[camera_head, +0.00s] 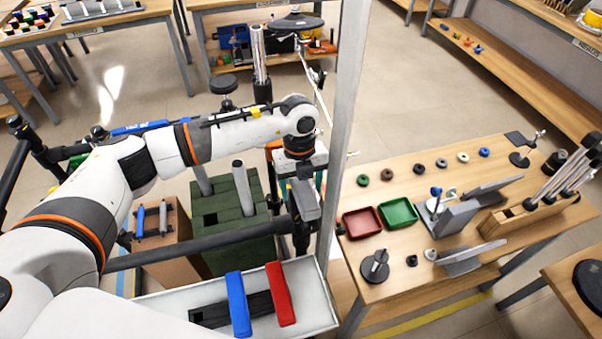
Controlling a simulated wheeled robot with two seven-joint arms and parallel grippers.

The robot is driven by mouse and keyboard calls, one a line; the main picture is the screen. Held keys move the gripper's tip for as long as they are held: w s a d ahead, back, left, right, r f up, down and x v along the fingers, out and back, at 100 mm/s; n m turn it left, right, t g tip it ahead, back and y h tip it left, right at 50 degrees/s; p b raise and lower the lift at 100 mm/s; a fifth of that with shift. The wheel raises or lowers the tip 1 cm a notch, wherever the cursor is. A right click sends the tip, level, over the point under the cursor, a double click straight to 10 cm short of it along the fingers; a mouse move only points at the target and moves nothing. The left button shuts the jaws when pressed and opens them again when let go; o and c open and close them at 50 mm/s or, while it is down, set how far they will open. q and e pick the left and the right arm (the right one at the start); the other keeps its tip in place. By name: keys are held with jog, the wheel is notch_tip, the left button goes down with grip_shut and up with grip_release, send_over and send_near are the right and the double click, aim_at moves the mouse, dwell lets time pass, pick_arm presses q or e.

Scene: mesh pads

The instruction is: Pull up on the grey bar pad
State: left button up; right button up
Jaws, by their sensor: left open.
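A long dark grey bar (190,247), which looks like the grey bar pad, runs from the lower left up to the right, above a white tray and in front of a green box. My left arm reaches in from the left and bends down at the wrist. My left gripper (302,235) points downward at the right end of the bar, close beside the pale upright post. It is open. Its fingertips are small and dark against the bar end, and I cannot tell whether they touch or straddle it. My right gripper is not in view.
A pale post (345,130) stands just right of the gripper. Below is a white tray (318,310) with a blue bar (238,305) and a red bar (280,294). A green box (225,215) stands behind. A wooden table (400,260) with trays and parts is at right.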

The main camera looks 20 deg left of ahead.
pick_arm(q)
jog(key=shift+f, duration=0.1)
jog(key=c, duration=1.3)
jog(key=shift+w+r, duration=0.25)
jog(key=shift+r, duration=0.15)
jog(key=o, duration=1.3)
jog(key=shift+s, duration=0.25)
jog(key=shift+f, duration=0.1)
